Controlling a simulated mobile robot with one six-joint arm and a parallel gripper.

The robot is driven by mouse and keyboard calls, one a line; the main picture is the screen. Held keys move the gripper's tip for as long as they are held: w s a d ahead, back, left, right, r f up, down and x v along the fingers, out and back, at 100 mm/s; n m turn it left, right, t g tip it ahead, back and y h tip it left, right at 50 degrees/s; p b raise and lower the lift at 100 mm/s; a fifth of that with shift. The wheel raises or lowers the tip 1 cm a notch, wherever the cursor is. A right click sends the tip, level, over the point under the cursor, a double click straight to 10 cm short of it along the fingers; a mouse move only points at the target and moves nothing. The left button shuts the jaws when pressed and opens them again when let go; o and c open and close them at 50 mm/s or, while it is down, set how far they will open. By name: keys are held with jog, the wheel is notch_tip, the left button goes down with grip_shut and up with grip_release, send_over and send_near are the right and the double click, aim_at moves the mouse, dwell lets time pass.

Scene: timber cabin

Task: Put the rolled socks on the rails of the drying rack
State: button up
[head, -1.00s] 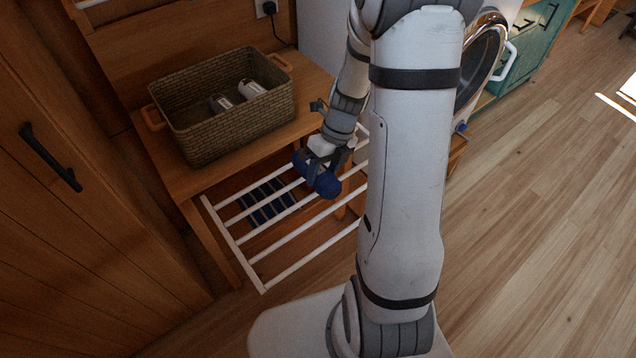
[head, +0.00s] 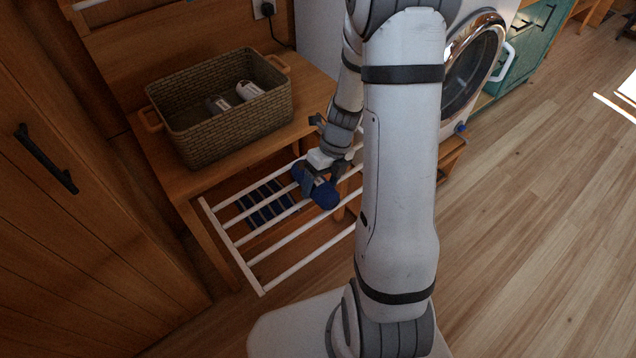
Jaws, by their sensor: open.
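The white-railed drying rack (head: 235,247) sticks out in front of the wooden bench. A dark blue roll of socks (head: 325,194) lies across its rails toward the right side. My gripper (head: 321,183) is open, with its fingers still around the blue roll. The fingers hide part of the roll, and I cannot tell whether they touch it. The woven basket (head: 225,134) stands on the bench and holds a white-and-grey roll (head: 249,91) and a darker grey roll (head: 217,104). My arm hides the right end of the rack.
The wooden bench (head: 178,180) has bare top around the basket. Something dark blue and striped (head: 266,205) shows below the rails. A washing machine (head: 470,75) stands behind my arm at right. A cabinet door with a black handle (head: 46,160) is at left. The left rails are clear.

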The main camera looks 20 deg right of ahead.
jog(key=p+v, duration=0.1)
jog(key=v, duration=1.1)
jog(key=s+a+r+n+t+h, duration=0.1)
jog(key=s+r+n, duration=0.4)
jog(key=n, duration=1.1)
jog(key=s+a+r+n+t+h, duration=0.2)
jog(key=s+a+r+n, duration=0.4)
jog(key=n, duration=1)
jog(key=shift+s+t, duration=0.4)
jog(key=shift+s, duration=0.75)
jog(key=shift+w, duration=0.1)
